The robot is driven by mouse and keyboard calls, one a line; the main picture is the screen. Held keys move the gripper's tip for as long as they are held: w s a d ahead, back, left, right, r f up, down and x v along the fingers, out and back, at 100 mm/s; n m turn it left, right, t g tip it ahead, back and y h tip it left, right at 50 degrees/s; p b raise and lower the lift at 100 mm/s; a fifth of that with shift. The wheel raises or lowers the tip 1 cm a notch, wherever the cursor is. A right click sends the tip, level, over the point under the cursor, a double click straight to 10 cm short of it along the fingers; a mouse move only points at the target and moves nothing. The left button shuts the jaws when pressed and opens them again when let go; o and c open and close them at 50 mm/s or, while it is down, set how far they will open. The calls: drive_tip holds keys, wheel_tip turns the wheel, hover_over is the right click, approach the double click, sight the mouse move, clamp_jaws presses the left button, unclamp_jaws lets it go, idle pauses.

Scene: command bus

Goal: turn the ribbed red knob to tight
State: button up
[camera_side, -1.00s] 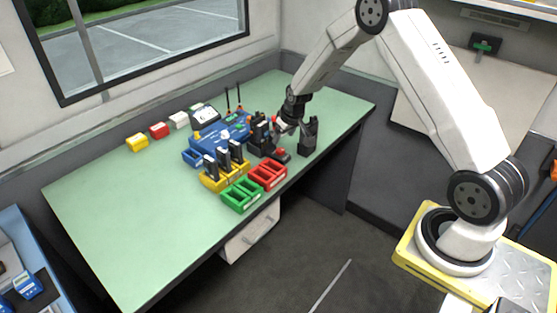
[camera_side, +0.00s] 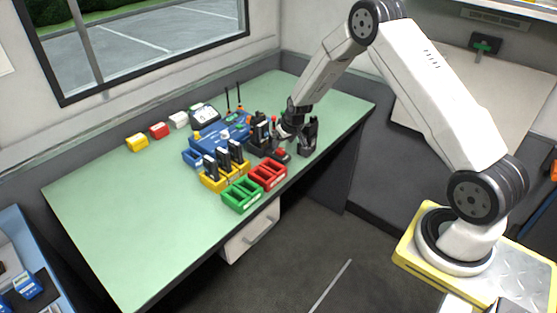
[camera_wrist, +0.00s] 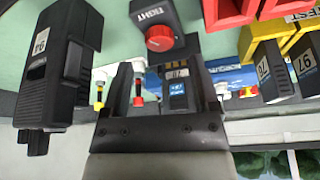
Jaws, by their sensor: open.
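The red knob (camera_wrist: 159,38) sits on a small black block beside a label that reads TIGHT (camera_wrist: 151,13) in the wrist view. In the side view the knob (camera_side: 281,152) is small, near the right end of the row of gear; its ribs and pointer are too small to tell. My gripper (camera_wrist: 160,68) is open, with its two dark fingers apart and the knob beyond their tips in the wrist view. Nothing is held between them. In the side view my gripper (camera_side: 282,133) is just above the knob block, apart from the knob as far as I can see.
A black radio (camera_wrist: 58,65) in a stand is close by my gripper; it also shows in the side view (camera_side: 308,135). The left of the green table (camera_side: 110,220) is clear.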

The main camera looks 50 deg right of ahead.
sight(280, 150)
drive_tip(key=shift+x, duration=1.9)
drive_tip(key=shift+c, duration=0.3)
clamp_jaws()
